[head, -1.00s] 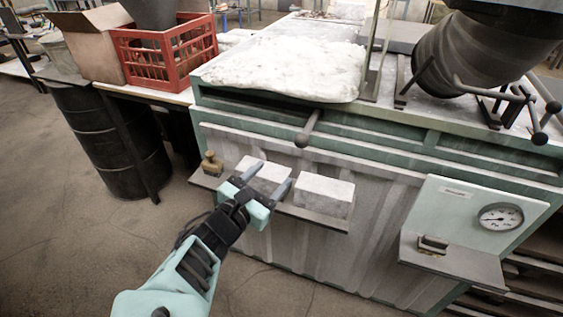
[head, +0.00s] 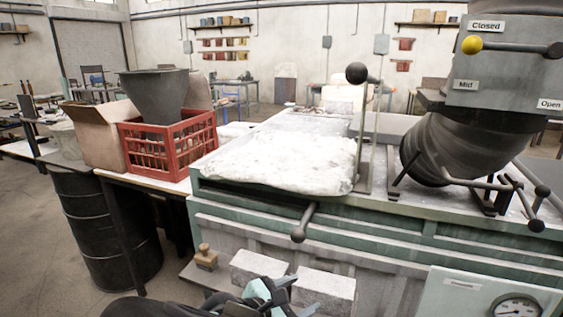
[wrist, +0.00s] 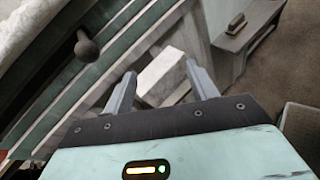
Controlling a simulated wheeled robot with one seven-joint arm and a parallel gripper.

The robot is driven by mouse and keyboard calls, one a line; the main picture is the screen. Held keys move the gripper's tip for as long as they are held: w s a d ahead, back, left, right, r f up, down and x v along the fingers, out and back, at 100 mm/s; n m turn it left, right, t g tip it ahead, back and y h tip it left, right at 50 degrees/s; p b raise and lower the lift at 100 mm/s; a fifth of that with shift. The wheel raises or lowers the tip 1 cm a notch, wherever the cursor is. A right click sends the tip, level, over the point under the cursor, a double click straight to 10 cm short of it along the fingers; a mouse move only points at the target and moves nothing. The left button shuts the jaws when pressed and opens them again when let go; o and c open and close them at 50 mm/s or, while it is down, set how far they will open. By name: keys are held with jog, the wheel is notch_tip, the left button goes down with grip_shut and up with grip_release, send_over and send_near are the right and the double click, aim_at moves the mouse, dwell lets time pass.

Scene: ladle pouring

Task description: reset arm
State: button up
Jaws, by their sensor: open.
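My gripper (head: 270,286) is at the bottom edge of the head view, in front of the shelf on the green machine. It is open, with two grey fingers spread apart, and it holds nothing. Two pale blocks, a left one (head: 257,264) and a right one (head: 327,288), sit on the shelf. In the wrist view a pale block (wrist: 160,72) shows beyond the gap between the fingers; I cannot tell which of the two it is. My arm is mostly below the head view.
The green machine (head: 410,240) fills the middle and right. A lever (head: 303,222) sticks out of its front; a gauge panel (head: 470,295) is lower right. A small brass-coloured object (head: 206,257) stands at the shelf's left. A red crate (head: 175,150) and black drum (head: 105,235) stand left.

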jog(key=s+d+m+g+y, duration=0.4)
jog(key=s+d+m+g, duration=0.3)
jog(key=s+g, duration=0.15)
jog(key=s+d+r+m+g+y+b, duration=0.1)
jog(key=s+d+r+m+y, duration=0.3)
jog(key=s+r+m+y, duration=0.3)
jog(key=s+r+m, duration=0.1)
jog(key=s+r, duration=0.4)
jog(key=shift+s+m+b, duration=0.3)
jog(key=shift+d+r, duration=0.1)
